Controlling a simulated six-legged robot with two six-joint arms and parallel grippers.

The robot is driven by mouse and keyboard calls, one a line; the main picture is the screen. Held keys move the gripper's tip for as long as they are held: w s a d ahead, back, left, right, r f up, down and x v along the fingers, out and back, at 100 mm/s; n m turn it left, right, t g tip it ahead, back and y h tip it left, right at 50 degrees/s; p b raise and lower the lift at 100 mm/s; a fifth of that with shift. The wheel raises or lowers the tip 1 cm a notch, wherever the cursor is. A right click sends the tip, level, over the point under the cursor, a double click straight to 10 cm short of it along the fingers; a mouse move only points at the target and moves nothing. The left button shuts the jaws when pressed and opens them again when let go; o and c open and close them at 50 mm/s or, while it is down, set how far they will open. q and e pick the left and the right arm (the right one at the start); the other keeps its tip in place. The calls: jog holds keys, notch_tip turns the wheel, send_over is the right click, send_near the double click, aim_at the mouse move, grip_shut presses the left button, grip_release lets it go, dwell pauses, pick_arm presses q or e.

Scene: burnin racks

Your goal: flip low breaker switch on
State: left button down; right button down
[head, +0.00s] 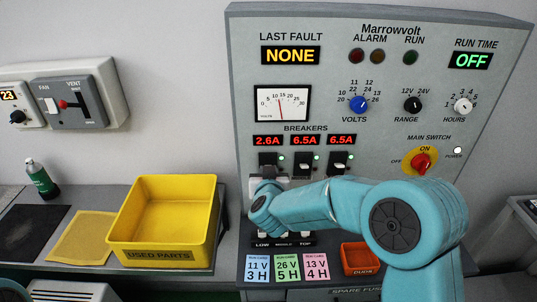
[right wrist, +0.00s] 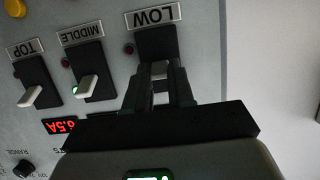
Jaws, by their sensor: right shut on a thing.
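The low breaker switch (head: 268,158) is the leftmost of three in the head view, below a red 2.6A display (head: 268,140). My right gripper covers its lower part there. In the right wrist view, which is upside down, its pale lever (right wrist: 160,69) shows between the fingers of my right gripper (right wrist: 160,72), below the LOW label (right wrist: 153,17). The gripper is shut on this lever. The gripper hides the far end of the housing, so I cannot tell the lever's exact position. My left gripper is out of view.
The middle breaker (right wrist: 88,85) and top breaker (right wrist: 32,95) sit close beside the low one. The red main switch (head: 423,161) is farther right. A yellow bin (head: 160,257) and green bottle (head: 40,178) stand at left. An orange tray (head: 361,258) is at lower right.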

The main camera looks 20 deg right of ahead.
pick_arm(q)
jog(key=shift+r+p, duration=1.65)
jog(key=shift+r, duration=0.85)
pick_arm(e)
jog(key=shift+w+r+g+y, duration=0.2)
jog(key=shift+r+g, duration=0.1)
jog(key=shift+g, duration=0.4)
jog(key=shift+w+r+g+y, duration=0.1)
jog(key=shift+r+g+y, duration=0.15)
jog(key=shift+g, duration=0.45)
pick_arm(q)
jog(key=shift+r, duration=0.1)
pick_arm(e)
jog(key=shift+s+f, duration=0.1)
jog(key=shift+f, duration=0.05)
jog(key=c, duration=1)
grip_release()
jog(key=shift+o, duration=0.2)
jog(key=shift+d, duration=0.1)
jog(key=v, duration=1.6)
jog(key=shift+r, duration=0.35)
